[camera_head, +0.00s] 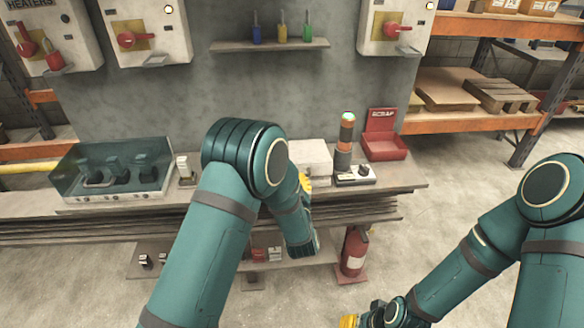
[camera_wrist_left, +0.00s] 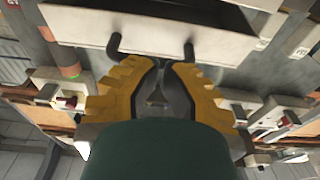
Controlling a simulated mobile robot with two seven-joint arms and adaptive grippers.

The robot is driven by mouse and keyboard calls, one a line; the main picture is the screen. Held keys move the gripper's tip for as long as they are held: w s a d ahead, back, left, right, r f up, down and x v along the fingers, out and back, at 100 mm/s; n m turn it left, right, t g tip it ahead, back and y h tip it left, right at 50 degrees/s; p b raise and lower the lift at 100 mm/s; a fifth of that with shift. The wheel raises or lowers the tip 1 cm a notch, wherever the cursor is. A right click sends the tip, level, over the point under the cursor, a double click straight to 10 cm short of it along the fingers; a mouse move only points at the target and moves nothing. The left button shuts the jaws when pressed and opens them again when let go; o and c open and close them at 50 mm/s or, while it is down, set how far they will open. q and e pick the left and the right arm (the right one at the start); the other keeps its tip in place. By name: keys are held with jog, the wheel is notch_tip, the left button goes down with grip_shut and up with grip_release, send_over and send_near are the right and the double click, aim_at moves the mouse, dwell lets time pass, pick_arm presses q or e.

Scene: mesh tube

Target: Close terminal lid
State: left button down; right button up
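A pale box (camera_head: 312,158), which looks like the terminal, sits on the bench behind my left forearm, and the arm covers part of it. In the left wrist view a long pale panel (camera_wrist_left: 150,32) lies just beyond the fingers, with a dark handle (camera_wrist_left: 114,45) on its edge. My left gripper (camera_wrist_left: 166,64) has its yellow fingertips close together at the handle. Whether they grip the bar is hidden. In the head view only a little yellow of it (camera_head: 306,183) shows beside the box. My right gripper (camera_head: 348,321) is low at the bottom edge, mostly cut off.
A signal lamp (camera_head: 346,140) stands right of the box, with a red scrap bin (camera_head: 384,146) beyond it. A clear teal case (camera_head: 112,172) is on the bench's left. A fire extinguisher (camera_head: 355,250) stands below the bench. The floor at right is partly open.

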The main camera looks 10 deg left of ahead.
pick_arm(q)
jog(key=shift+f, duration=1.45)
jog(key=shift+f, duration=0.15)
